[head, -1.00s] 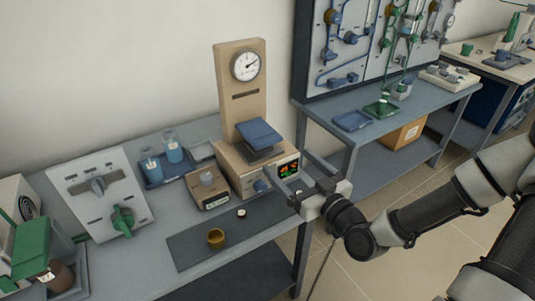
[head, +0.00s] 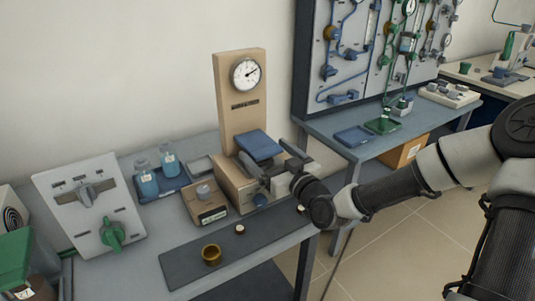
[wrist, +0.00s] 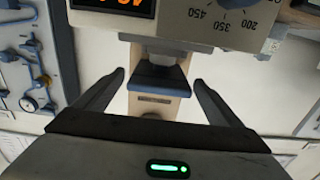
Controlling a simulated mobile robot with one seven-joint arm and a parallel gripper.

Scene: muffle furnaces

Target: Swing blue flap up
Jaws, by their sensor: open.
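The blue flap (head: 260,144) is a tilted panel at the front of the tan device (head: 241,95) with a round gauge on its tall back. In the wrist view, which looks upside down, a dark blue panel that appears to be the flap (wrist: 157,77) shows between my fingers. My gripper (head: 263,152) is just in front of the flap, its two fingers apart on either side, and nothing is held. In the wrist view my gripper (wrist: 158,78) is also open. I cannot tell whether a finger touches the flap.
A tan box (head: 206,203) and blue bottles on a tray (head: 172,188) stand left of the device. A brass cup (head: 211,255) and a small white-topped piece (head: 240,229) lie on the dark mat (head: 185,268). A panel with a green knob (head: 113,235) is further left.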

